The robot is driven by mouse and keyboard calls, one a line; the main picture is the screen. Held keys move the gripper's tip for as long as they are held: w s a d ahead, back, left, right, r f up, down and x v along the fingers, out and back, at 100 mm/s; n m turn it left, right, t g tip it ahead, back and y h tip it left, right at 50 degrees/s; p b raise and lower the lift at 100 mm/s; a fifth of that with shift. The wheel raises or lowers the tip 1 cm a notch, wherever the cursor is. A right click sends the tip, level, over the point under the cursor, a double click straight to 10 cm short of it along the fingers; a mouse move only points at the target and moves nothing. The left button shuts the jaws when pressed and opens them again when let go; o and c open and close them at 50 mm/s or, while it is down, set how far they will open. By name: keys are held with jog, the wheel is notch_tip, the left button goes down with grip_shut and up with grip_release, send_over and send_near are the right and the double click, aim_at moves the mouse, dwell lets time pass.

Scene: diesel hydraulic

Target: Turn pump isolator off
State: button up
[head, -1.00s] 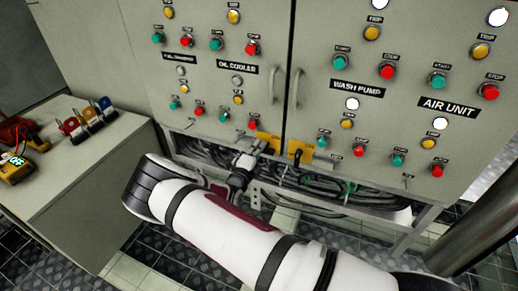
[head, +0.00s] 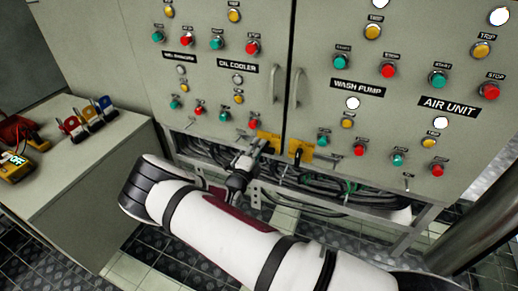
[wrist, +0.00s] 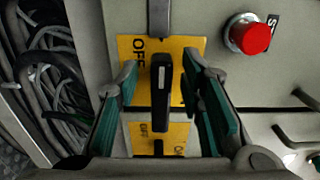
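Two yellow isolator plates sit low on the cabinets in the head view, a left one (head: 272,138) and a right one (head: 302,155). My gripper (head: 254,150) is at the left plate. In the wrist view, a black handle (wrist: 161,85) stands out in front of a yellow plate (wrist: 187,48) marked OFF. My gripper (wrist: 163,72) is open, with one green-padded finger on each side of the handle and visible gaps between. A second yellow plate (wrist: 175,133), also marked OFF, shows lower down. I cannot read which isolator is the pump's.
Cables (head: 345,190) run under the cabinets behind a metal frame. A red button (wrist: 249,36) is right of the handle in the wrist view. Cabinet handles (head: 295,88) stick out above. A side bench (head: 85,165) at left carries padlocks (head: 88,118) and a yellow meter (head: 12,163).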

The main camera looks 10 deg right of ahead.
jog(key=v, duration=1.1)
jog(key=shift+s+a, duration=0.1)
jog(key=p+v, duration=0.1)
jog(key=v, duration=0.7)
jog(key=shift+p, duration=0.3)
jog(key=shift+r, duration=0.1)
